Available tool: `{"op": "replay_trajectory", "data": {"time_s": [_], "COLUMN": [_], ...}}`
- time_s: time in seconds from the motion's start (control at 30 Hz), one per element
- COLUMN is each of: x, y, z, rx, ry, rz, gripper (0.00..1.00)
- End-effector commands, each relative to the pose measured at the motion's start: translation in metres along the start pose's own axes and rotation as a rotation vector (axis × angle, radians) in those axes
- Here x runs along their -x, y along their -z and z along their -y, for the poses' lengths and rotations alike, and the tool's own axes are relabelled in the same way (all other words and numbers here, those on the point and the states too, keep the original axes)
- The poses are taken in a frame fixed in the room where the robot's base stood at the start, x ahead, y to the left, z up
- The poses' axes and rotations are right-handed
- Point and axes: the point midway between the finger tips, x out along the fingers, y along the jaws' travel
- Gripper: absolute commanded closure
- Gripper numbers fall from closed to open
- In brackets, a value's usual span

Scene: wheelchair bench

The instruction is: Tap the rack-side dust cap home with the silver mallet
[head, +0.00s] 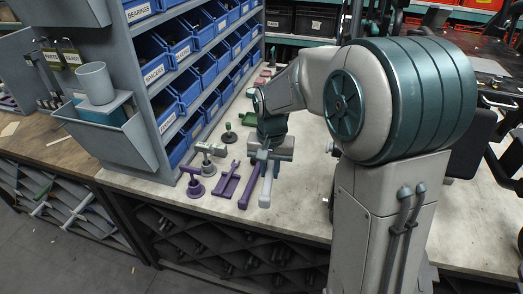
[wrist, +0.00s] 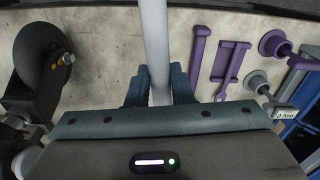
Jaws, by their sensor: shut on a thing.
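My gripper (wrist: 158,88) is shut on a pale silver bar (wrist: 154,40), which I take to be the silver mallet's handle. In the head view the silver bar (head: 266,187) runs from under my gripper toward the bench's front edge. I cannot make out the mallet's head for certain. Two round-based fittings stand left of it, toward the blue bins: a purple one (head: 195,187) nearer the front and a greyish one (head: 207,168) behind. They also show at the right of the wrist view, one purple (wrist: 274,43), one greyish (wrist: 258,81). Which is the rack-side dust cap, I cannot tell.
A purple bar (head: 246,192) lies just left of the silver one, then a purple tray-like piece (head: 227,182). A dark-based green-topped piece (head: 229,136) stands farther back. The bin rack (head: 167,108) bounds the left. A dark wheel (wrist: 42,60) shows left in the wrist view.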

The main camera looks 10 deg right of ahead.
Motion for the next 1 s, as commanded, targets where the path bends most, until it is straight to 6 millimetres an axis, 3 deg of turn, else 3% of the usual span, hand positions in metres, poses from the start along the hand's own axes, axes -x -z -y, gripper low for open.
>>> {"op": "replay_trajectory", "data": {"time_s": [0.03,0.1,0.23,0.7,1.0], "x": [0.024,0.042,0.061,0.065,0.065], "y": [-0.007,-0.016,-0.028,-0.034,-0.036], "z": [0.006,0.011,0.018,0.019,-0.008], "rx": [-0.027,-0.068,-0.111,-0.122,-0.124], "ry": [0.002,0.000,-0.004,-0.006,-0.006], "rz": [-0.007,-0.007,-0.005,-0.008,-0.008], "gripper": [1.00,1.00,1.00,1.00,1.00]}}
